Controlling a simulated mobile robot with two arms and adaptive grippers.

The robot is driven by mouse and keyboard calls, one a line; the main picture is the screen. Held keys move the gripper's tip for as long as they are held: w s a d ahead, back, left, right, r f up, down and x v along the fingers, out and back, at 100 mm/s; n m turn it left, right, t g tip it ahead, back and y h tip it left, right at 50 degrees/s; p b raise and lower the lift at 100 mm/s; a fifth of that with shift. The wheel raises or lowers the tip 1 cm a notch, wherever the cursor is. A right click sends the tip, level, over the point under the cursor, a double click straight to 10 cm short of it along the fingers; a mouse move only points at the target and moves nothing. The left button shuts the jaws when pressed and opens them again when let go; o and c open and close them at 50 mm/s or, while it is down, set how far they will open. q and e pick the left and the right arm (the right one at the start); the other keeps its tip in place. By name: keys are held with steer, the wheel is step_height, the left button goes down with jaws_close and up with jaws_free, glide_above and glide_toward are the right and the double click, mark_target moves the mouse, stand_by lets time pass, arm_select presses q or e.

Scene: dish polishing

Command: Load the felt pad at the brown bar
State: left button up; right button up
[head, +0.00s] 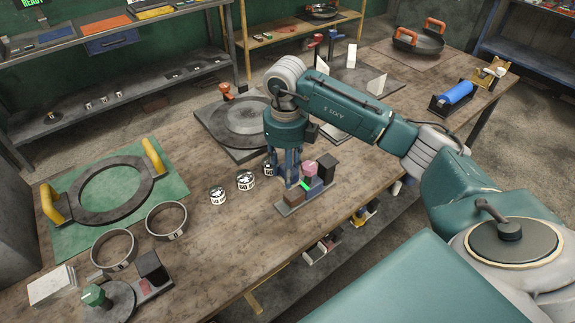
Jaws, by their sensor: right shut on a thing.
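My right gripper (289,178) points straight down at a small rack of coloured bars (288,211) on the wooden bench. Its fingers are shut, close behind the brown bar (296,199). The felt pad is not clearly visible; what the fingers hold is mostly hidden at the fingertips, and I cannot tell whether it touches the brown bar. Pink (309,168), green and blue pieces show just right of the fingers, with a black block (327,167) at the rack's right end. My left gripper is out of view.
Several small labelled tins (218,195) stand left of the rack. A dark round plate (247,117) lies behind. Two metal rings (166,220) and a green-knobbed device (95,296) are at front left, near a yellow-handled ring (103,190) on a green mat.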

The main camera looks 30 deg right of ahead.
steer(key=shift+d+f+m, duration=0.2)
steer(key=shift+d+m, duration=0.1)
steer(key=shift+m, duration=0.1)
steer(key=shift+f+b, duration=1.45)
steer(key=shift+f, duration=0.75)
steer(key=shift+f+b, duration=0.4)
steer(key=shift+f, duration=0.3)
steer(key=shift+f+b, duration=0.5)
steer(key=shift+f, duration=0.05)
steer(key=shift+r, duration=0.1)
steer(key=shift+r+p, duration=2.25)
steer(key=shift+r, duration=1.25)
